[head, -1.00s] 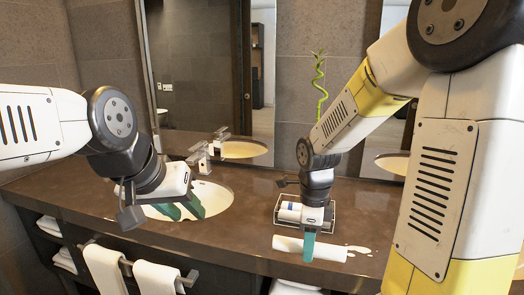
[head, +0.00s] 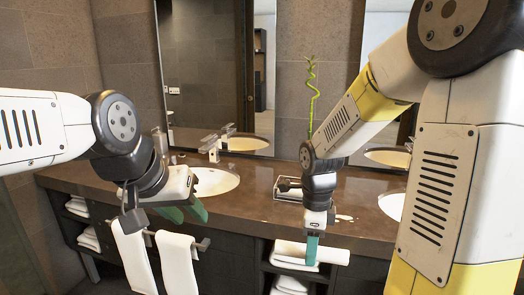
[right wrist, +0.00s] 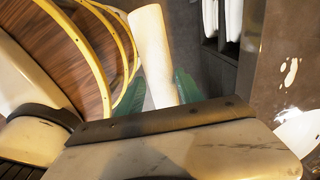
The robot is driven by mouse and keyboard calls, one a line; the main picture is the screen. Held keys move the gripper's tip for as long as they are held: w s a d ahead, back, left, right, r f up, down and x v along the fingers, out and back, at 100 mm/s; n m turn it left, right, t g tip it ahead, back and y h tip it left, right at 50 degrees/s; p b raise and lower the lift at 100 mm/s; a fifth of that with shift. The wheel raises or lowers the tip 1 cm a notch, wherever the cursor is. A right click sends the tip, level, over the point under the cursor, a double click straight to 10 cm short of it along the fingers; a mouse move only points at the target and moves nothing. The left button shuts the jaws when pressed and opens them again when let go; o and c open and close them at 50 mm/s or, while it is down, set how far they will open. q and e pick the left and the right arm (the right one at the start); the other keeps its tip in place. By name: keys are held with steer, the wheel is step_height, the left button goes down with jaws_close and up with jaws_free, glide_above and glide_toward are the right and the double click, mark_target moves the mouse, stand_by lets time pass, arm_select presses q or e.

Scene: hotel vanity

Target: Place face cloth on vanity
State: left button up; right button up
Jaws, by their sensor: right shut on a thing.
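The face cloth (head: 333,255) is a white roll. My right gripper (head: 312,251) is shut on it around its middle and holds it crosswise, in front of the vanity's front edge in the head view. In the right wrist view the cloth (right wrist: 152,48) sticks out from between the teal fingers, and its lower end is hidden by the gripper body. The vanity (head: 262,212) has a brown stone top. My left gripper (head: 185,212) is open and empty, its teal fingers apart, in front of the vanity's left part.
A small tray (head: 280,195) stands on the counter behind my right gripper. A sink basin (head: 222,180) with a tap (head: 210,148) lies to its left. Counter between basin and tray is clear.

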steer(key=shift+w+d+f+n, duration=0.1)
steer(key=shift+w+f+n, duration=0.2)
steer(key=shift+w, duration=0.2)
steer(key=w+d+f+n, duration=0.3)
steer(key=w+f+n, duration=0.6)
steer(key=n, duration=1.1)
steer(key=shift+w+f, duration=0.35)
steer(key=shift+f, duration=0.6)
